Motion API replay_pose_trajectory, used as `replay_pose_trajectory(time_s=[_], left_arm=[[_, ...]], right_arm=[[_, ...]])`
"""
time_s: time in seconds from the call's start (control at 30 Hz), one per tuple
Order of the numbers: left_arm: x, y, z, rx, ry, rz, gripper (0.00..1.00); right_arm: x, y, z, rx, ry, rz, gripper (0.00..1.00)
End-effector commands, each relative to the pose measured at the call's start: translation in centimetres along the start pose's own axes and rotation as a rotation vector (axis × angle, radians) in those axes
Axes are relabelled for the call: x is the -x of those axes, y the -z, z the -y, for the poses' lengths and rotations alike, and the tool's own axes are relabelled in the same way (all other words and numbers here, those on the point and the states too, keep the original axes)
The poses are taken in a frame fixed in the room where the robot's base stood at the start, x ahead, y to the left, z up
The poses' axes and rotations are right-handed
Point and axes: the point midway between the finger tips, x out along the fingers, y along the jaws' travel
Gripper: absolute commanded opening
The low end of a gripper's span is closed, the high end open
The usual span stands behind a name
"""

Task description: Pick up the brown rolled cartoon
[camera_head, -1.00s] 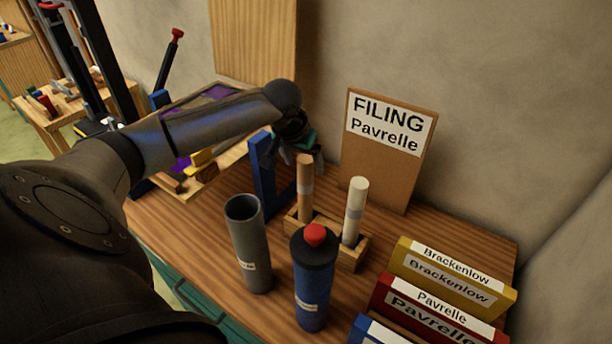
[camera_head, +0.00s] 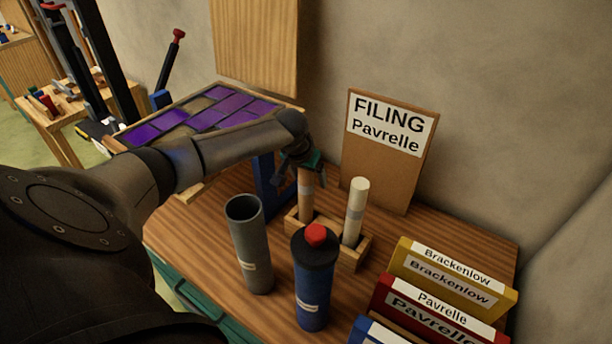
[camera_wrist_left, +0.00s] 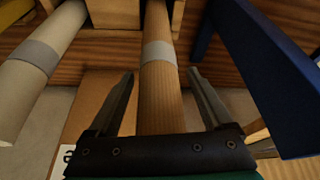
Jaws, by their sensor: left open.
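The brown rolled cartoon (camera_head: 306,205) stands upright in a small wooden holder (camera_head: 354,257), beside a cream roll (camera_head: 355,205). My left gripper (camera_head: 305,172) is at the top of the brown roll. In the left wrist view the brown roll (camera_wrist_left: 160,85) with its grey band lies between the two open fingers of my left gripper (camera_wrist_left: 163,88), with gaps on both sides. The cream roll (camera_wrist_left: 35,75) is to the left there. The brown roll's top end is hidden by the gripper. My right gripper is not in view.
A blue upright stand (camera_head: 268,185) is close behind the left gripper; it also shows in the left wrist view (camera_wrist_left: 262,75). A grey tube (camera_head: 248,250) and a blue red-capped tube (camera_head: 313,285) stand in front. Label boxes (camera_head: 450,280) are at right.

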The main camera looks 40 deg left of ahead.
Motion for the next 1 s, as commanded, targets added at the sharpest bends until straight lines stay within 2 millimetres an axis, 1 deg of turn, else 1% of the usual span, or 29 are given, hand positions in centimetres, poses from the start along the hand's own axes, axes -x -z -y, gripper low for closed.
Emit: replay_pose_trajectory(time_s=[0.07, 0.17, 0.8, 0.83, 1.0], left_arm=[[0.03, 0.02, -0.02, 0.0, 0.0, 0.0, 0.84], [0.04, 0.02, -0.01, 0.0, 0.0, 0.0, 0.74], [0.06, 0.01, 0.0, 0.0, 0.0, 0.0, 0.02], [0.06, 0.01, 0.0, 0.0, 0.0, 0.0, 0.0], [0.06, 0.01, 0.01, 0.0, 0.0, 0.0, 0.0]], right_arm=[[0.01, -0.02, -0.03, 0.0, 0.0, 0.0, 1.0], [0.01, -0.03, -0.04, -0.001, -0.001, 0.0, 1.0], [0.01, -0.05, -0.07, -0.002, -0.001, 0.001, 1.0], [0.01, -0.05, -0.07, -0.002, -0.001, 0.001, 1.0], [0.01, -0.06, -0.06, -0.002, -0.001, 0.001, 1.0]])
